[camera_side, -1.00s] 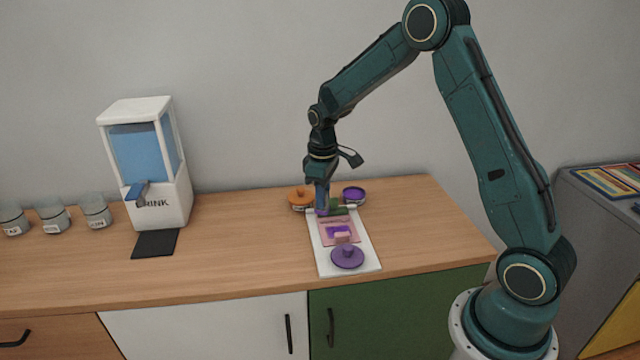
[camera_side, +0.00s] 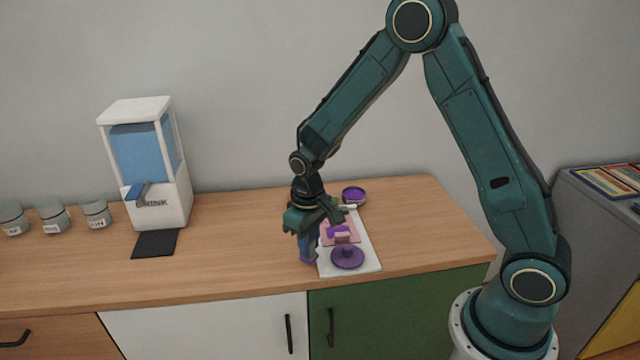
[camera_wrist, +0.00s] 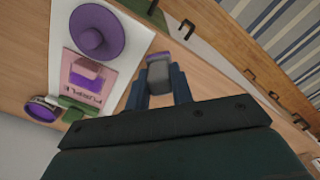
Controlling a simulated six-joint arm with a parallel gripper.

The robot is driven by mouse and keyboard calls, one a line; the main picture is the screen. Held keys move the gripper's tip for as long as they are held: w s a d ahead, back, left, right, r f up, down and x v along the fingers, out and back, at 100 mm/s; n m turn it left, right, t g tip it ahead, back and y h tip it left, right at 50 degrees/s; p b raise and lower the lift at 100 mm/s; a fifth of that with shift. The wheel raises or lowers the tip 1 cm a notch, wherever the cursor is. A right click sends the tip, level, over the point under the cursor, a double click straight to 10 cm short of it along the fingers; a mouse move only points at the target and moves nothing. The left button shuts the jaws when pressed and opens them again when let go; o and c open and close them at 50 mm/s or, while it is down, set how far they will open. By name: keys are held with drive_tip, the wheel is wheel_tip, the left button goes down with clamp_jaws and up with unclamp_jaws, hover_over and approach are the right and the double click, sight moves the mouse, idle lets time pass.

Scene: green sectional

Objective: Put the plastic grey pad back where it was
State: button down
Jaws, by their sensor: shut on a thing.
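My gripper (camera_side: 308,248) is low at the left edge of the white sheet, pointing down. In the wrist view, my gripper (camera_wrist: 158,92) is shut on a small grey pad (camera_wrist: 158,72) with a purple end. In the side view the fingers mostly hide the pad; purple shows at their lower tip. I cannot tell whether the pad touches the table. The white sheet (camera_side: 365,262) carries a pink card (camera_wrist: 78,92) marked with purple, a pink block with a purple top (camera_wrist: 87,76) and a round purple lid (camera_side: 348,257).
A purple-filled pot (camera_side: 353,195) and a green piece (camera_wrist: 72,108) are at the sheet's back end. A drink dispenser (camera_side: 150,165), a black mat (camera_side: 155,243) and several labelled jars (camera_side: 53,218) stand to the left. The wooden counter (camera_side: 235,250) between mat and sheet is clear.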

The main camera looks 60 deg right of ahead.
drive_tip(key=shift+w+r, duration=0.3)
drive_tip(key=shift+r, duration=0.15)
drive_tip(key=w+a+r, duration=0.1)
drive_tip(key=w+r, duration=0.2)
drive_tip(key=r, duration=0.4)
drive_tip(key=w+r, duration=0.2)
drive_tip(key=r, duration=0.6)
wheel_tip(320, 180, down, 16)
drive_tip(key=shift+w+f, duration=0.1)
drive_tip(key=shift+f, duration=2.15)
drive_tip(key=shift+f, duration=0.1)
drive_tip(key=c, duration=1.2)
unclamp_jaws()
